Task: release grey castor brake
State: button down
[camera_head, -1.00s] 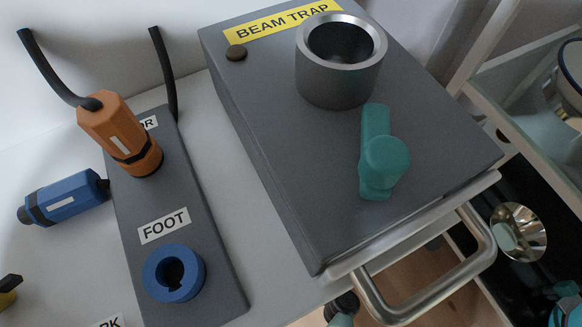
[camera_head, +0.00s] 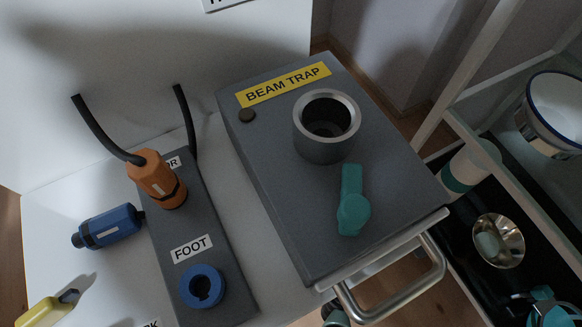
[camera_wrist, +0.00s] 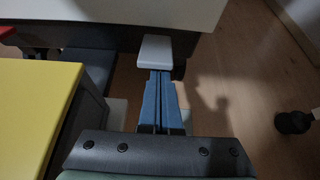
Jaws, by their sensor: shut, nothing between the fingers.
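My gripper (camera_wrist: 158,76) shows only in the wrist view, with its two blue fingers shut together and reaching up the picture. A light grey block (camera_wrist: 155,51) lies at their far end.
The wrist view shows a yellow-topped body (camera_wrist: 30,115) and wooden floor (camera_wrist: 250,70).

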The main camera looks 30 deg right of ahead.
jog(key=shift+r+p, duration=0.45)
jog(key=shift+r, duration=0.2)
jog(key=shift+w, duration=0.1)
notch_tip(320, 180, down, 4)
jog(key=s+b, duration=0.1)
jog(key=b, duration=0.3)
jog(key=p+v, duration=0.6)
jog(key=v, duration=0.4)
jog(key=shift+r, duration=0.3)
